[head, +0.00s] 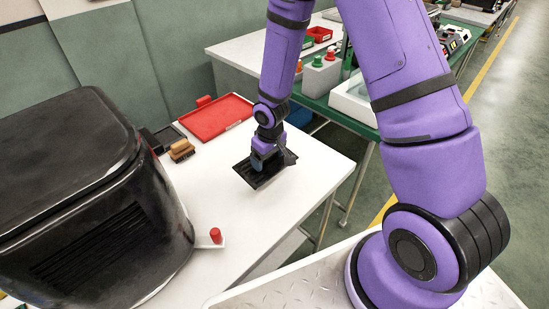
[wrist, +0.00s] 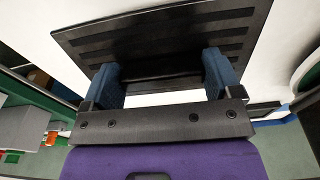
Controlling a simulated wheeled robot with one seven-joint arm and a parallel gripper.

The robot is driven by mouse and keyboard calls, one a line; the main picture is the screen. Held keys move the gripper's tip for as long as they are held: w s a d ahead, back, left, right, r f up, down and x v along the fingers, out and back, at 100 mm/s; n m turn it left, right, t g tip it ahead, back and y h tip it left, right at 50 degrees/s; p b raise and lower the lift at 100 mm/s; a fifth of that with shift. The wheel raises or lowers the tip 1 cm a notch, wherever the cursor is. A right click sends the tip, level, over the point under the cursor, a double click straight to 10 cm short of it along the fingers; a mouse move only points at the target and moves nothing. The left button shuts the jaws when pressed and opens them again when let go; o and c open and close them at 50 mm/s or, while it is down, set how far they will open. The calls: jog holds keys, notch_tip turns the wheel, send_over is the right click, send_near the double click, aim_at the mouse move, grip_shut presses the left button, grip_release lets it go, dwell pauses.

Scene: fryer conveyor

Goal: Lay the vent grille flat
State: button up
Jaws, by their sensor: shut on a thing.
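The vent grille is a thin black slotted plate (head: 250,174), seen in the head view over the right part of the white table. In the wrist view the grille (wrist: 165,40) spans the upper middle, with its slots facing the camera. My gripper (head: 262,163) is at the grille and shut on it. In the wrist view the two blue fingers of my gripper (wrist: 165,80) stand well apart, with part of the grille between them. The grille looks slightly tilted in the head view. I cannot tell whether its lower edge touches the table.
A large black fryer (head: 80,190) fills the left. A red tray (head: 217,117), a brush (head: 181,150) and a dark bin (head: 160,139) lie at the back of the white table (head: 205,185). A red knob (head: 215,235) sits near the fryer. The table's front middle is clear.

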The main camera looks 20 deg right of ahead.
aim_at(274, 185)
jog(key=shift+s+d+r+g, duration=0.25)
jog(key=shift+s, duration=0.25)
jog(key=shift+s+d+r+g, duration=0.2)
jog(key=shift+s+g, duration=0.05)
jog(key=shift+s, duration=0.4)
jog(key=shift+f, duration=4.2)
jog(key=o, duration=0.9)
